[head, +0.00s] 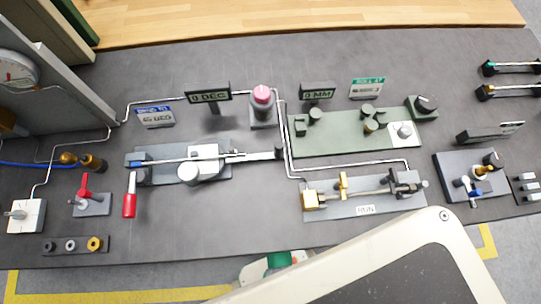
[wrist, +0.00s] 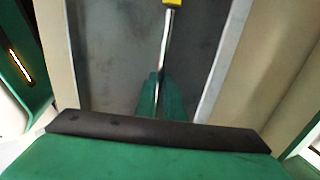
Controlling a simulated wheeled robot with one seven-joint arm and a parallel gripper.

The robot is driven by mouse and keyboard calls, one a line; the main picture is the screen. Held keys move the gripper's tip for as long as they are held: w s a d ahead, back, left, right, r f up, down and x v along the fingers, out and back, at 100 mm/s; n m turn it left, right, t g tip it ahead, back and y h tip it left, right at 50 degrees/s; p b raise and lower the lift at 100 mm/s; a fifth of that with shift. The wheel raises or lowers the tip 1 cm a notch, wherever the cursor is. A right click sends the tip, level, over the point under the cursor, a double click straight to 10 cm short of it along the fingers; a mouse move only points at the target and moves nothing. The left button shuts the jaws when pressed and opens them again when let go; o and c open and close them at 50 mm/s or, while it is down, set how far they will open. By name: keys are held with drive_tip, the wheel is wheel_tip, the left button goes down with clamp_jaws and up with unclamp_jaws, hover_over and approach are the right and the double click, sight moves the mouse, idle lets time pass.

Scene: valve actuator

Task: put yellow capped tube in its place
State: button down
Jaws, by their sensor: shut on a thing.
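My gripper (wrist: 160,98) is shut on a thin silver tube (wrist: 166,50) with a yellow cap (wrist: 172,3) at the top edge of the wrist view. The tube's lower end disappears among the green parts of the gripper. In the head view a green and white part of my gripper (head: 277,262) shows at the front edge of the bench; my pale arm hides the rest, and the held tube cannot be seen there. At the right, two thin tubes lie across black holders, one with a green end (head: 514,66) and one with a yellowish end (head: 514,90).
The dark bench (head: 330,75) carries a grey fixture with a rod (head: 215,160), a green plate (head: 345,133), a brass-ended fixture (head: 365,195) and a pink-topped post (head: 262,100). Bare bench shows near the front left.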

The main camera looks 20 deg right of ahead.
drive_tip(key=shift+a+f, duration=0.1)
drive_tip(key=shift+f, duration=0.45)
drive_tip(key=c, duration=2.2)
unclamp_jaws()
drive_tip(key=shift+f, duration=0.1)
drive_tip(key=shift+o, duration=0.2)
drive_tip(key=v, duration=1.2)
